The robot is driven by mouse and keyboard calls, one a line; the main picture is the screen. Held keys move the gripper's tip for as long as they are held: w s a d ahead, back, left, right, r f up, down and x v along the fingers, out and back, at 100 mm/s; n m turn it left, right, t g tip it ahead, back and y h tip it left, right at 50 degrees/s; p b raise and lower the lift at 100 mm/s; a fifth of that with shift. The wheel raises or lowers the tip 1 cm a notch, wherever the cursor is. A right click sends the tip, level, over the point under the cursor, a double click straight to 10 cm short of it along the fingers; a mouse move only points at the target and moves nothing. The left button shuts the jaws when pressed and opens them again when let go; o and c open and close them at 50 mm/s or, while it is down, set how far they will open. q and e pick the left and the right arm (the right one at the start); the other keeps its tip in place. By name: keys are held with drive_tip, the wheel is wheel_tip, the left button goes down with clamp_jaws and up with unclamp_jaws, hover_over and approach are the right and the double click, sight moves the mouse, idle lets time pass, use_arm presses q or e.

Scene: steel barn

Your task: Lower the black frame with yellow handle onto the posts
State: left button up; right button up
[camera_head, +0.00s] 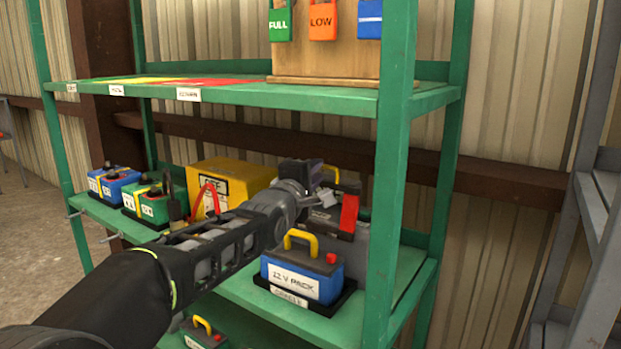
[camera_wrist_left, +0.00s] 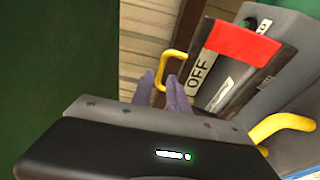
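The black frame (camera_wrist_left: 228,62) fills the upper middle of the left wrist view. It bears a white OFF label and a red strip, and it is tilted there. Its yellow handle (camera_wrist_left: 175,56) passes between the close-set grey-purple fingers of my left gripper (camera_wrist_left: 160,90), which look shut on it. In the head view, the left gripper (camera_head: 318,180) hides part of the frame; the handle (camera_head: 331,171) and red strip (camera_head: 349,213) show beside it. A grey box (camera_head: 350,246) is below the frame. The posts cannot be made out. My right gripper is not in view.
A blue 12 V pack (camera_head: 303,275) on a black tray stands in front of the grey box. A yellow box (camera_head: 232,180) and smaller packs stand to the left. A green upright (camera_head: 390,180) is close on the right, and the upper shelf (camera_head: 240,95) is overhead.

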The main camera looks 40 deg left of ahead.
use_arm(q)
drive_tip(key=shift+p+x, duration=0.5)
drive_tip(key=shift+x, duration=1.85)
clamp_jaws()
